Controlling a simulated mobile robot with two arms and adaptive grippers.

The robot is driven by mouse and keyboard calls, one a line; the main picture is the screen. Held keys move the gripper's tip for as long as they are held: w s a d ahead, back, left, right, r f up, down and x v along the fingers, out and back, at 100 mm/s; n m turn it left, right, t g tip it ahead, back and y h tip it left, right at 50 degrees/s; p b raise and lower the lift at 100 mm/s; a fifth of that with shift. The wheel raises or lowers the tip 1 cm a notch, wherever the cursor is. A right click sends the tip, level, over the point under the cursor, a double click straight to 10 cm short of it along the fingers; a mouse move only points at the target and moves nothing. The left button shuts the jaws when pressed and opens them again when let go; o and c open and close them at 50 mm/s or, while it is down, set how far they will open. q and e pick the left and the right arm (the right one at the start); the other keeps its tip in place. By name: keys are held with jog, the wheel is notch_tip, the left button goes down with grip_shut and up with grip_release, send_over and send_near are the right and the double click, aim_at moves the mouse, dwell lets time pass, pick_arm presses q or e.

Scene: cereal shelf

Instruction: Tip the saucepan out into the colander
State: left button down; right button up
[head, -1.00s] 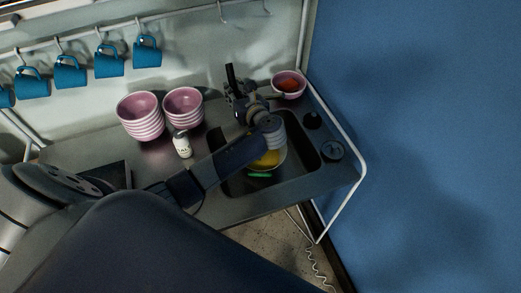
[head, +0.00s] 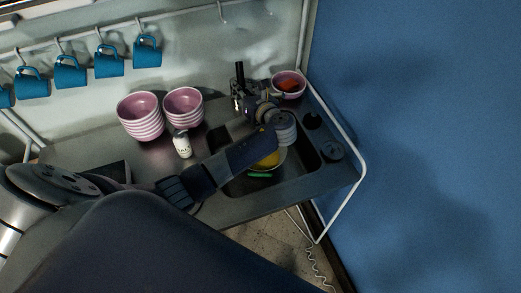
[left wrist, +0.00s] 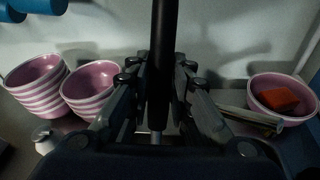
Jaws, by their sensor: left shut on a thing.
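My left gripper (head: 243,88) is at the back of the sink, in front of the wall. It is shut on a black handle (left wrist: 160,60), which stands upright between the fingers in the left wrist view and also shows in the head view (head: 239,71). This appears to be the saucepan's handle; the pan's body is hidden behind my gripper and arm. A pale round vessel with yellow contents (head: 268,161) sits in the sink, partly covered by my forearm. It may be the colander, but I cannot see holes. My right gripper is not in view.
Two stacks of pink bowls (head: 140,118) (head: 184,106) and a small white shaker (head: 182,146) stand left of the sink (head: 304,160). A pink bowl (head: 289,77) with an orange block stands behind it. Blue mugs (head: 109,62) hang above. A green item (head: 260,175) lies in the sink.

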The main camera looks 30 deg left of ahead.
pick_arm(q)
jog(key=shift+w+d+r+m, duration=0.1)
jog(key=shift+w+d+m, duration=0.35)
jog(key=shift+w, duration=0.2)
jog(key=shift+w+d, duration=0.3)
jog(key=shift+d, duration=0.05)
jog(key=s+a+n, duration=0.2)
jog(key=s+a, duration=0.3)
jog(key=s, duration=0.1)
jog(key=shift+r+n, duration=0.3)
jog(key=shift+n, duration=0.05)
